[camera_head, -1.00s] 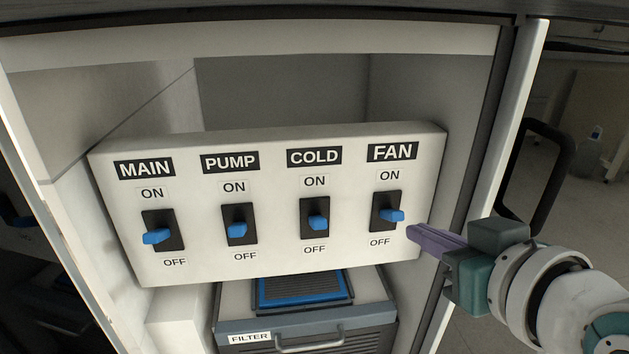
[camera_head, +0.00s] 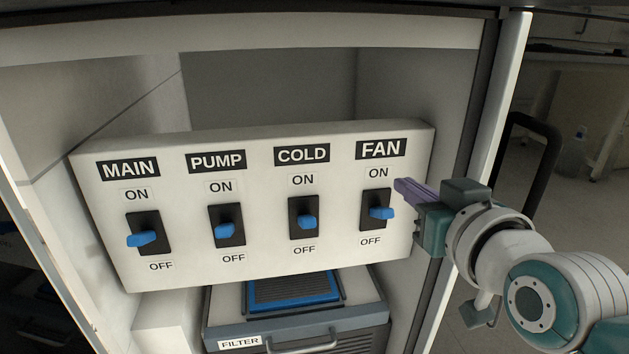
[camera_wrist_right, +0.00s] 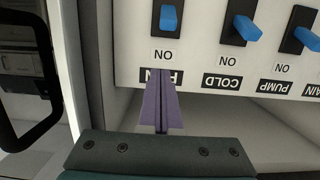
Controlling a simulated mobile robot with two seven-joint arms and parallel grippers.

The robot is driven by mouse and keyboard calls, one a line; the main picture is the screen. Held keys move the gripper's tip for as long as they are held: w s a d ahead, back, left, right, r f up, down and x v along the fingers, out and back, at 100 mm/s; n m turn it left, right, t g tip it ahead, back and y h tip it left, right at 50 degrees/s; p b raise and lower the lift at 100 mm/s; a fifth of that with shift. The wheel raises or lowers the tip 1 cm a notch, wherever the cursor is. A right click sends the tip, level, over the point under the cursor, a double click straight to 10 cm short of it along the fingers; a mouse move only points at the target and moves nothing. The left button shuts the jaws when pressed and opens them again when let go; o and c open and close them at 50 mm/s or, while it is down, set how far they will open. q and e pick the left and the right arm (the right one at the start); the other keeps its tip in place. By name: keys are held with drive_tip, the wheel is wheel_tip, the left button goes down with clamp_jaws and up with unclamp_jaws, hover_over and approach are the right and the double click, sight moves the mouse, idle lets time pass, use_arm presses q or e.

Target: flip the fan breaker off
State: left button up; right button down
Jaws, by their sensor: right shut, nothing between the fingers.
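The breaker panel (camera_head: 255,261) is white, with black switch plates and blue levers labelled MAIN, PUMP, COLD and FAN. The fan breaker (camera_head: 381,213) is at the panel's right end, with ON above it and OFF below. I cannot tell which way its lever is tipped. My right gripper (camera_head: 400,184), with purple fingers, is shut and empty. Its tips are just right of the ON label, above and right of the fan lever and apart from it. In the upside-down right wrist view, the fingers partly cover the FAN label, and the fan lever (camera_wrist_right: 169,18) is beyond the tips. My left gripper is out of view.
The other levers, cold (camera_head: 307,222), pump (camera_head: 225,230) and main (camera_head: 141,239), stand in a row to the left. A filter drawer (camera_head: 300,334) sits below the panel. The cabinet's right frame (camera_head: 497,110) is close to my right arm. Space before the panel is clear.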

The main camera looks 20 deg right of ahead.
sight(382, 171)
drive_tip(key=b+x, duration=0.2)
drive_tip(key=x, duration=0.3)
drive_tip(key=shift+w+d+f, duration=0.1)
drive_tip(key=shift+w+f, duration=0.1)
drive_tip(key=f, duration=0.1)
drive_tip(key=s+f+b, duration=0.1)
drive_tip(key=shift+f, duration=0.3)
drive_tip(key=shift+s+a+f, duration=0.2)
drive_tip(key=shift+s+f, duration=0.05)
drive_tip(key=shift+f, duration=0.1)
drive_tip(key=shift+b, duration=0.3)
